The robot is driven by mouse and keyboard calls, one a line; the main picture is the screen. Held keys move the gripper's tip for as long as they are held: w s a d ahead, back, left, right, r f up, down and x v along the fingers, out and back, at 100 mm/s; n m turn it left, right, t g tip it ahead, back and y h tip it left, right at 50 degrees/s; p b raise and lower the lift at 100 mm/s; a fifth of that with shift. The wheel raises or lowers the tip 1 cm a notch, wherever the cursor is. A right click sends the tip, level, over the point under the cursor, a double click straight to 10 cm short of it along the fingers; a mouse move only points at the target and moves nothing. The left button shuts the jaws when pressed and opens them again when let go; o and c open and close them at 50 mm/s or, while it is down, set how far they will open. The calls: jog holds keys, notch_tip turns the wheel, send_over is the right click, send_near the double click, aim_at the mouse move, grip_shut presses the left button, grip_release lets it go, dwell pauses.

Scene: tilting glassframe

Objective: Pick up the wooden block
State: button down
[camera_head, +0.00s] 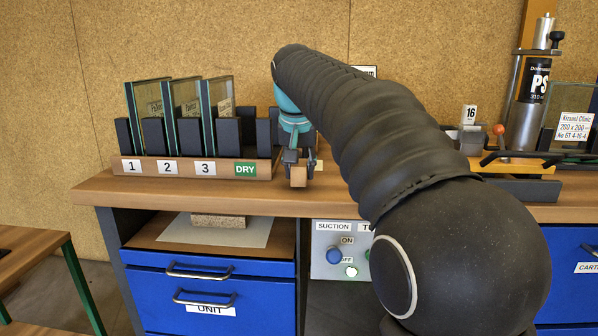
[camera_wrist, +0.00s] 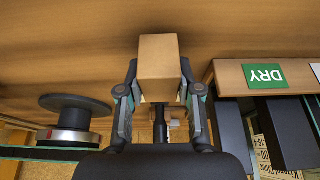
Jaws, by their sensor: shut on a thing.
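The wooden block (camera_wrist: 158,55) is a plain tan-brown box in the wrist view, between the two fingers of my gripper (camera_wrist: 160,98). The fingers are shut on its sides. In the head view the block (camera_head: 298,176) is small and shows at the end of my gripper (camera_head: 297,162), in front of the bench top near its front edge. Whether the block touches the bench top is hard to tell.
A rack (camera_head: 190,170) with slots labelled 1, 2, 3 and DRY stands just left of my gripper, holding upright glass panes (camera_head: 222,100). A black round knob-like object (camera_wrist: 76,110) shows left in the wrist view. Blue drawers (camera_head: 210,270) and a suction panel (camera_head: 330,240) are below.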

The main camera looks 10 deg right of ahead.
aim_at(300, 161)
notch_tip(300, 161, up, 3)
jog(key=shift+r+p, duration=0.1)
jog(key=shift+p, duration=0.25)
jog(key=s+d+r, duration=0.4)
jog(key=d+r, duration=0.3)
jog(key=d, duration=0.3)
jog(key=shift+s+d+p, duration=0.3)
jog(key=shift+s+d, duration=0.05)
jog(key=shift+s, duration=0.05)
jog(key=c, duration=1.4)
grip_release()
jog(key=c, duration=0.4)
jog(key=shift+a, duration=0.1)
